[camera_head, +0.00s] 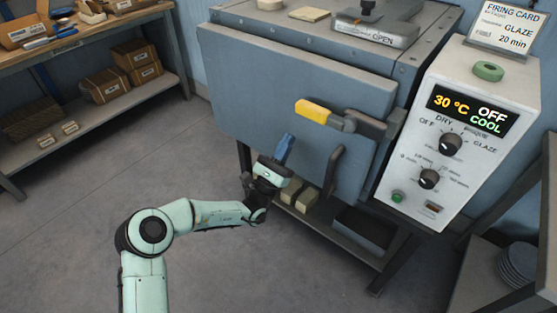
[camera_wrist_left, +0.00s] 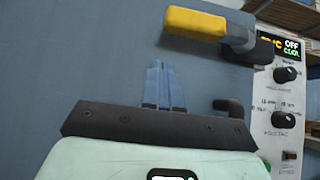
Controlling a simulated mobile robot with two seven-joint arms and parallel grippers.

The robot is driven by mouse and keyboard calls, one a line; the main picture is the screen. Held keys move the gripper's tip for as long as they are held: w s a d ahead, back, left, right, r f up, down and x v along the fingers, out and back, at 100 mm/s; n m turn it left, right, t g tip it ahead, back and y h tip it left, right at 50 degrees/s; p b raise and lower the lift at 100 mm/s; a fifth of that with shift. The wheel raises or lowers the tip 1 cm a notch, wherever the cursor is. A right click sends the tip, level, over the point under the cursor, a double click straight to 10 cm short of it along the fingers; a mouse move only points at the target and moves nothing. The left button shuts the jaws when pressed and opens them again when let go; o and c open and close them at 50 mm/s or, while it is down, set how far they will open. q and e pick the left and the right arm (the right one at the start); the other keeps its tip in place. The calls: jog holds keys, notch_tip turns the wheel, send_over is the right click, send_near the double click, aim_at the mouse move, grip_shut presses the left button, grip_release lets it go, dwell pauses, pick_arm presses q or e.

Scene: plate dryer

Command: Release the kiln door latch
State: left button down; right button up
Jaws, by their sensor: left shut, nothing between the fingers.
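The kiln door (camera_head: 285,88) is a blue-grey panel on the front of the kiln, and it looks closed. Its latch (camera_head: 314,111) has a yellow grip lying roughly level, pointing left from a dark pivot at the door's right side. The latch's yellow grip also shows at the top of the left wrist view (camera_wrist_left: 196,23). My left gripper (camera_head: 285,145) is in front of the door, below and left of the latch and apart from it. Its blue fingers (camera_wrist_left: 164,84) are together and empty. My right gripper is in neither view.
A dark door handle (camera_head: 333,170) stands out below the latch. The control panel (camera_head: 455,135) at the right reads 30 °C, OFF and COOL. A shelf unit with boxes (camera_head: 105,86) stands at the left. The floor in front is clear.

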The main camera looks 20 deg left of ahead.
pick_arm(q)
jog(key=shift+w+d+r, duration=0.1)
jog(key=shift+w+r, duration=0.15)
jog(key=shift+r, duration=0.65)
jog(key=shift+w+d+r, duration=0.1)
jog(key=shift+w+r, duration=0.1)
jog(key=shift+r, duration=0.75)
jog(key=shift+w+r, duration=0.25)
jog(key=shift+r, duration=0.65)
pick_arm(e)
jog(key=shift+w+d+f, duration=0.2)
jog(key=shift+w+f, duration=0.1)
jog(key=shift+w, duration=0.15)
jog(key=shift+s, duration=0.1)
pick_arm(q)
jog(key=d+r+m+g+h+p, duration=0.3)
jog(key=r+m+g+h+p, duration=0.4)
jog(key=m, duration=1.5)
jog(key=shift+s+r+g+h+p, duration=0.45)
jog(key=shift+r+g+h, duration=1.55)
jog(key=shift+r+g, duration=1.75)
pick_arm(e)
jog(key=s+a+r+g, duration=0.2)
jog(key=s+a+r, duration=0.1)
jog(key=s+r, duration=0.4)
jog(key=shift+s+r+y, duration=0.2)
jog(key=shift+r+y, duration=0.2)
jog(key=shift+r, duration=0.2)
pick_arm(q)
jog(key=shift+d+r, duration=0.1)
